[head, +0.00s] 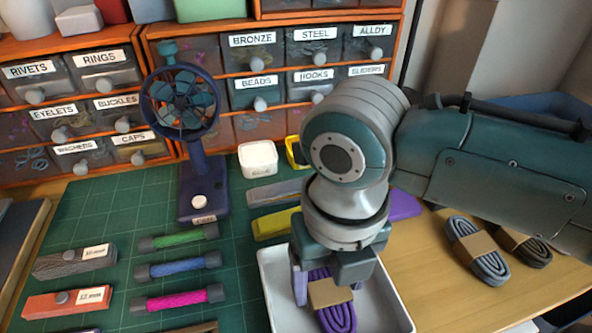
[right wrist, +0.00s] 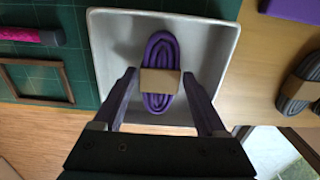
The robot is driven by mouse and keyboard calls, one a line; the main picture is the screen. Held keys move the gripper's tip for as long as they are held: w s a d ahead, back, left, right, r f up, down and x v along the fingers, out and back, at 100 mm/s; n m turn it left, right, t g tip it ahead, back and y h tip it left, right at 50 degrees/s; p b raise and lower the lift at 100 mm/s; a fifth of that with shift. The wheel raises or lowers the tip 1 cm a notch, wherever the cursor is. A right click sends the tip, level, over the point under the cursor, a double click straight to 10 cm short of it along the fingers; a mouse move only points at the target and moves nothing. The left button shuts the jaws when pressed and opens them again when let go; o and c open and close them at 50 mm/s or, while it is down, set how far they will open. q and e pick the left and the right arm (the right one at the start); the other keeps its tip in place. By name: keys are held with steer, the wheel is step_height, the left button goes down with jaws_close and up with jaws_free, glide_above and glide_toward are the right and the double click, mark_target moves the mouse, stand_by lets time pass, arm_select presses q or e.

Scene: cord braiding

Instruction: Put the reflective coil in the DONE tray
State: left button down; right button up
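A white tray (head: 392,300) stands at the front middle; no label shows on it. A purple coil (head: 338,318) with a tan paper band lies in it. The coil (right wrist: 161,50) and the tray (right wrist: 112,60) also show in the right wrist view. My right gripper (head: 328,285) points down over the tray. Its fingers (right wrist: 163,104) are apart, one on each side of the coil, with gaps between. A grey-blue coil (head: 478,252) and a dark coil (head: 524,244), both banded, lie on the wood at the right. I cannot tell which coil is reflective. My left gripper is out of view.
Labelled drawers (head: 258,92) line the back. A blue fan (head: 186,105) stands on the green mat (head: 120,205). Green, blue and pink braided cords (head: 180,298) lie left of the tray. A small white tub (head: 258,160) stands behind. Bare wood lies right of the tray.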

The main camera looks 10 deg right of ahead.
mark_target(328, 287)
steer(key=shift+o, duration=1.2)
steer(key=shift+r, duration=0.15)
step_height(328, 287, up, 11)
steer(key=s+a+m+y+p, duration=0.2)
steer(key=s+a+m+p, duration=0.1)
steer(key=m+p, duration=0.15)
steer(key=s+d+m+t+h, duration=0.1)
steer(key=s+d+m, duration=0.3)
steer(key=m, duration=1.1)
steer(key=s+d+m+t, duration=0.2)
steer(key=s+d+m, duration=0.3)
steer(key=m, duration=1)
steer(key=d, duration=0.3)
steer(key=shift+s+d+t+h+b, duration=0.2)
steer(key=shift+s+t+h+b, duration=0.1)
steer(key=shift+h, duration=0.1)
